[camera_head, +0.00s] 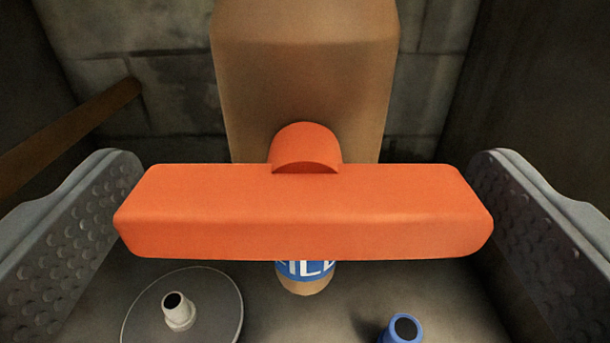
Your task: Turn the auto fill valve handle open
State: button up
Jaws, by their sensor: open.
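An orange valve handle (303,212) lies crosswise in the middle of the view, a long bar with a rounded hub (305,148) behind it. It is level from left to right. The hub meets a brown valve body (305,60) that rises behind it. My gripper (305,215) is open, with one studded finger at the left and one at the right. The handle's ends lie between the two fingers, with a narrow gap showing on each side. A blue label with white letters (305,269), partly hidden by the handle, shows just below it.
A round grey disc (215,305) with a pale stub (178,310) is at the lower left. A blue open-ended fitting (402,330) is at the lower right. A brown bar (75,130) slants at the left. A block wall (150,75) stands behind.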

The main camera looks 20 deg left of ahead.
jog(key=c, duration=0.9)
